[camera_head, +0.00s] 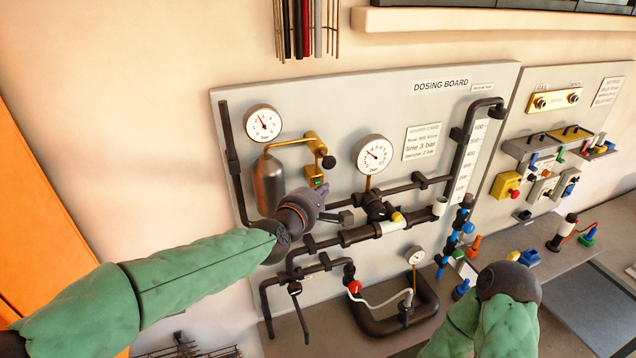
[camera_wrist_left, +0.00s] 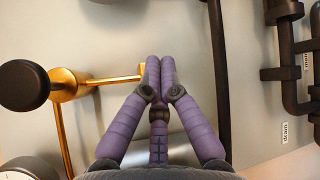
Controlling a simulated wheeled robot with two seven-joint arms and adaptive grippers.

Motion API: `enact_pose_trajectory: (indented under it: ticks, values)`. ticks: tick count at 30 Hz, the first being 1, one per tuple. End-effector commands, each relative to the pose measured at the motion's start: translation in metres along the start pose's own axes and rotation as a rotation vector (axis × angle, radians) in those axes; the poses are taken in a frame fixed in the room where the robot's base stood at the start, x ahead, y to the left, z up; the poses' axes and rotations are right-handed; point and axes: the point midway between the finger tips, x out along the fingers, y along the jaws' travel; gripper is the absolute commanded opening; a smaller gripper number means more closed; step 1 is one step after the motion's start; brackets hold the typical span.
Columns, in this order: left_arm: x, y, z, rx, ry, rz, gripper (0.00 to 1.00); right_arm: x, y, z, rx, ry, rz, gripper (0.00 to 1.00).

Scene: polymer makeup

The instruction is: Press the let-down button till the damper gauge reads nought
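The wrist view shows the fingertips (camera_wrist_left: 160,68) meeting, beside the brass fitting (camera_wrist_left: 66,85). My right gripper's fingers are hidden behind its wrist.
A second gauge (camera_head: 373,154) and dark pipes (camera_head: 400,187) crowd the board right of my left gripper. A small gauge (camera_head: 415,256) stands lower down. A yellow box with a red button (camera_head: 507,187) is on the right panel. Coloured fittings stand on the bench.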

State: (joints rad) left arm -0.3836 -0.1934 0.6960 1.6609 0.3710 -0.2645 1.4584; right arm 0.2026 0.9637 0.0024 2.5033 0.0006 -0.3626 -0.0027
Motion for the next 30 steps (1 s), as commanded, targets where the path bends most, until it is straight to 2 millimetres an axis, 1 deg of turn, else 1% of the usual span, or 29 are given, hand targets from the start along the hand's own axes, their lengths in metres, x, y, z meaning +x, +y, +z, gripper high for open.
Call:
enact_pose_trajectory:
  ticks: [14,24,30]
  values:
    - [0.0000,0.0000,0.0000,0.000,0.000,0.000,0.00,0.0000,0.0000,0.0000,0.000,0.000,0.000,0.66]
    - [0.0055,0.0031,-0.0046,0.000,0.000,0.001,0.00,0.0087,0.0031,-0.0003,0.000,0.000,0.000,0.66]
    - [0.0057,0.0048,-0.0043,0.000,0.000,0.000,0.00,0.0084,0.0030,-0.0003,0.000,0.000,0.000,0.66]
